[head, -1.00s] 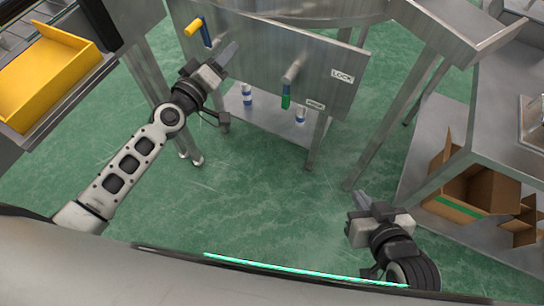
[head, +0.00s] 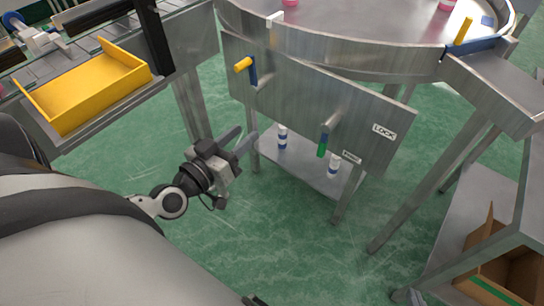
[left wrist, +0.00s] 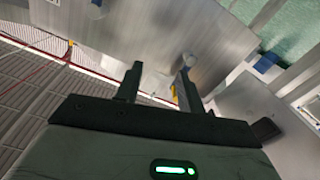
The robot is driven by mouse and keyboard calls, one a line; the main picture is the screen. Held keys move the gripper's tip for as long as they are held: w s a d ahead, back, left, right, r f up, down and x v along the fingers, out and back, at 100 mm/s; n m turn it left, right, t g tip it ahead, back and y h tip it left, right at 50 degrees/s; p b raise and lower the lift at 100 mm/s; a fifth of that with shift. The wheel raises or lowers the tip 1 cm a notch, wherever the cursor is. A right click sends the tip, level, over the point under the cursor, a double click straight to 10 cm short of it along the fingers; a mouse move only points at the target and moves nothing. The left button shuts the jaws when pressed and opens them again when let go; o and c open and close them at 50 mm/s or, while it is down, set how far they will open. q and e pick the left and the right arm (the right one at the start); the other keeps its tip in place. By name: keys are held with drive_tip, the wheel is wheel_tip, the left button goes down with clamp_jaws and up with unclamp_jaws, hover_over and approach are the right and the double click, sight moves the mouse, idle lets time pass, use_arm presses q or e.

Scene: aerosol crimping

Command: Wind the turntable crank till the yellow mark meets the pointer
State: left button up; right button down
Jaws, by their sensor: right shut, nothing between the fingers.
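The crank (head: 243,65), with a yellow handle on a blue arm, sticks out of the left part of the grey front panel (head: 285,95) under the turntable (head: 355,30). My left gripper (head: 243,138) is below the crank, apart from it, with its two fingers spread and nothing visible between them. The left wrist view shows the same open fingers (left wrist: 158,82), with a small yellow patch (left wrist: 174,91) by the right one. Only a sliver of my right gripper (head: 404,296) shows at the bottom edge. I cannot tell the yellow mark or pointer for sure; a white tab (head: 274,20) stands at the rim.
White-and-blue cans stand on the lower shelf (head: 300,168). A yellow tray (head: 90,90) is at the left, a cardboard box (head: 510,265) at the lower right. Green floor lies open in front.

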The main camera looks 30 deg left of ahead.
use_arm(q)
drive_tip(key=s, duration=0.6)
drive_tip(key=d+f+m+g+h, duration=0.2)
drive_tip(key=d+g, duration=0.1)
drive_tip(key=d, duration=0.3)
drive_tip(key=s+d+f+m+g+h, duration=0.1)
drive_tip(key=d+f+m+g+h, duration=0.1)
drive_tip(key=d, duration=0.5)
drive_tip(key=shift+s+f+m+g+h, duration=0.2)
drive_tip(key=shift+m+g+h, duration=0.3)
drive_tip(key=shift+m+g, duration=0.4)
